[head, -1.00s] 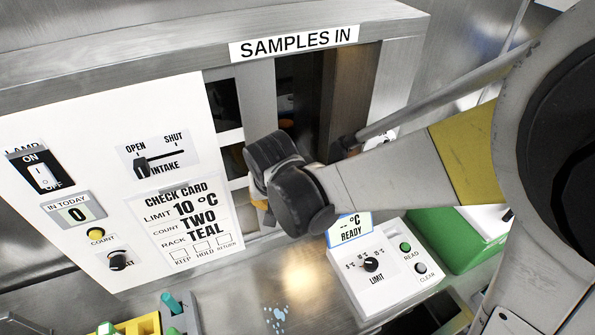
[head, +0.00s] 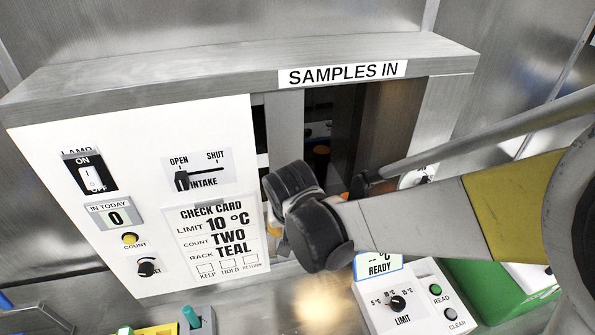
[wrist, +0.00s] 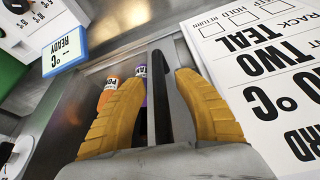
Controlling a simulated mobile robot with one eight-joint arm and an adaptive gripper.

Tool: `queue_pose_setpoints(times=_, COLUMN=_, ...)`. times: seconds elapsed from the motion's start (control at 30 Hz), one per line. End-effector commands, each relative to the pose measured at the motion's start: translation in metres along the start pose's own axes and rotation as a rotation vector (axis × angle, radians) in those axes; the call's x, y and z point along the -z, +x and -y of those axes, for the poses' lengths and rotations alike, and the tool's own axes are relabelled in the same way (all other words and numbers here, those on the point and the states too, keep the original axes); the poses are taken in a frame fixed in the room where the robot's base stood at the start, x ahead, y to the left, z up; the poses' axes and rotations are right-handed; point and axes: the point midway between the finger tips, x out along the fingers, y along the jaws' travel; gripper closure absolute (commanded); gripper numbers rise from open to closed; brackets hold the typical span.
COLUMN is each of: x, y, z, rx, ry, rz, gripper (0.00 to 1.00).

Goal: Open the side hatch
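The side hatch shows in the head view as an upright grey metal panel (head: 286,125) in the opening under the "SAMPLES IN" sign (head: 342,73). A dark gap (head: 335,110) lies to its right and a narrower one to its left. My gripper (wrist: 160,78) is at the lower part of this opening; its fingertips are mostly hidden in the head view. In the wrist view its two yellow fingers stand apart, one on each side of a dark upright bar (wrist: 158,95) and the grey panel edge. I see space beside the bar; firm contact cannot be told.
The intake lever (head: 182,181) points to OPEN on the white panel. Orange (wrist: 108,92) and purple (wrist: 140,72) labelled tubes stand inside behind the fingers. A white reader box (head: 405,300) and a green box (head: 490,275) stand at lower right. Coloured racks are at lower left.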

Motion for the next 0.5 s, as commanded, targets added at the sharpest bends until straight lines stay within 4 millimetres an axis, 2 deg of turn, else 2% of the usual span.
queue_pose_setpoints(times=0.13, x=0.0, y=-0.005, z=0.0, rx=0.0, ry=0.0, rz=0.0, gripper=0.62)
queue_pose_setpoints(times=0.23, x=0.0, y=-0.017, z=0.0, rx=0.0, ry=-0.001, rz=0.0, gripper=0.62)
queue_pose_setpoints(times=0.5, x=-0.001, y=-0.074, z=0.0, rx=0.0, ry=-0.001, rz=0.0, gripper=0.62)
